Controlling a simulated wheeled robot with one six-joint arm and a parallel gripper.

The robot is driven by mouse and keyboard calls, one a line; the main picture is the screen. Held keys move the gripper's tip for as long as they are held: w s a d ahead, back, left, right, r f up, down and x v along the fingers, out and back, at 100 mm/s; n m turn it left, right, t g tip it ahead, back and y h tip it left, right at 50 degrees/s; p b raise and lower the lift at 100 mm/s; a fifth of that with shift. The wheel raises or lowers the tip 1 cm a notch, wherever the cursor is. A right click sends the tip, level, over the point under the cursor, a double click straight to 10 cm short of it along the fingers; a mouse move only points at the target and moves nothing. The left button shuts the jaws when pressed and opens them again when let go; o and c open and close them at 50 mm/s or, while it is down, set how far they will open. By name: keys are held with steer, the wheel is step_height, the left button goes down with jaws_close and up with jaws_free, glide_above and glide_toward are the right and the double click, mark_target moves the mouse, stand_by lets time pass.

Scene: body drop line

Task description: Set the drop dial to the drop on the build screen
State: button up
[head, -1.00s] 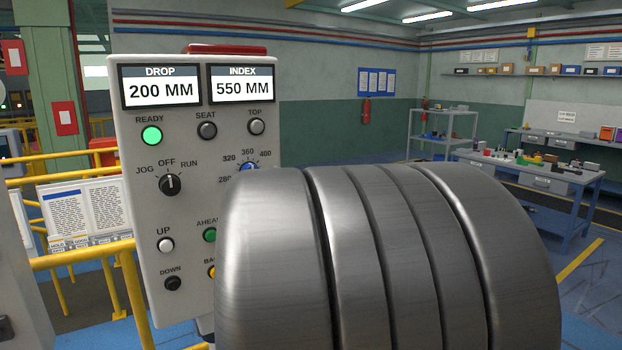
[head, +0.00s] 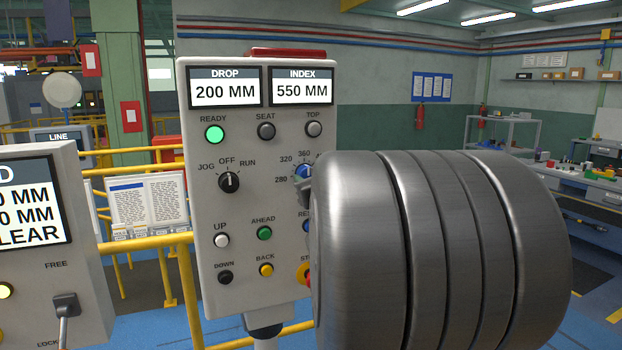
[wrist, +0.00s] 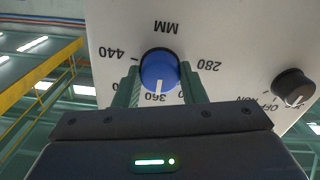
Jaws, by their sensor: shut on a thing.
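The drop dial (wrist: 159,72) is a round blue knob with a white pointer, seen upside down in the wrist view. Its pointer lies at the 360 mark; 440 and 280 show to the sides. In the head view the dial (head: 303,171) is partly hidden by my arm. My gripper (wrist: 160,86) is shut on the dial, one finger at each side. The DROP display (head: 224,92) reads 200 MM. A screen (head: 34,205), cut off at the left edge, shows line ends "0 MM", "0 MM" and "CLEAR"; its full figures are out of view.
The grey control panel (head: 207,300) also carries a JOG/OFF/RUN switch (head: 229,182) at OFF and several push buttons. The READY lamp (head: 214,134) is green. My arm covers the panel's right side. Yellow railings (head: 150,246) run behind; a workbench (head: 600,185) stands far right.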

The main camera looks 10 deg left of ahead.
steer(key=shift+n, duration=0.3)
steer(key=n+b, duration=0.3)
steer(key=n, duration=0.6)
stand_by(0.6)
steer(key=o, duration=1)
steer(key=shift+d, duration=0.1)
steer(key=p+v, duration=0.1)
steer(key=v, duration=1.2)
steer(key=shift+s+d, duration=0.25)
steer(key=shift+s, duration=0.05)
steer(key=shift+w+a, duration=0.1)
